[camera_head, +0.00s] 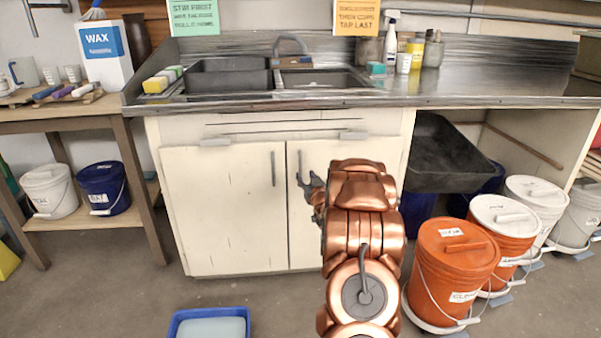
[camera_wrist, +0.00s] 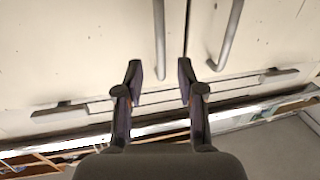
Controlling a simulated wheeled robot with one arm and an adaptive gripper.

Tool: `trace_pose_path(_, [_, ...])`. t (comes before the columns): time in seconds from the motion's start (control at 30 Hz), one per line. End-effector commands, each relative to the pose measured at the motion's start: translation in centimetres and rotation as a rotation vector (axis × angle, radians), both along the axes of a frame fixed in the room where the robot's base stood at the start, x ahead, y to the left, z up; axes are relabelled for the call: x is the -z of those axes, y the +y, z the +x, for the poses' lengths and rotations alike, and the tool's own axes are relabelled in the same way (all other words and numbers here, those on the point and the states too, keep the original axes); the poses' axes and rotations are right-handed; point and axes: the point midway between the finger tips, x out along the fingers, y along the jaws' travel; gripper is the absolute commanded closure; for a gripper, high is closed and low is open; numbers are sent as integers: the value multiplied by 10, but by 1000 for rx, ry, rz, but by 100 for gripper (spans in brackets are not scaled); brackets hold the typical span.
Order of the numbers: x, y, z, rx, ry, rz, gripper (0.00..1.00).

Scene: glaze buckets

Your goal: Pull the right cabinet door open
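The right cabinet door (camera_head: 318,235) is cream-coloured and shut, with a grey vertical bar handle (camera_head: 299,165) near its left edge. The left door (camera_head: 220,215) is also shut, with its own handle (camera_head: 273,168). My gripper (camera_head: 311,184) is at the right door's handle, and my copper arm hides much of this door. In the wrist view, which looks upside down, my gripper (camera_wrist: 160,70) is open. The right door's handle (camera_wrist: 160,40) shows between the two fingers, apart from both; contact is not visible. The left door's handle (camera_wrist: 228,35) lies outside the fingers.
An orange bucket (camera_head: 450,270) and a white-lidded bucket (camera_head: 500,225) stand right of the cabinet. A blue tub (camera_head: 210,313) sits on the floor in front of the left door. The floor between tub and orange bucket is partly covered by my arm.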

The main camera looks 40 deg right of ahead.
Motion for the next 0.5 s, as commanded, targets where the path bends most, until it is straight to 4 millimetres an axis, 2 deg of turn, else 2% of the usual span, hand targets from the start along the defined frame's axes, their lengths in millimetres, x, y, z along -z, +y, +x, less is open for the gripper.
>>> trace_pose_path(0.5, [1,-24,49,0,0,0,62])
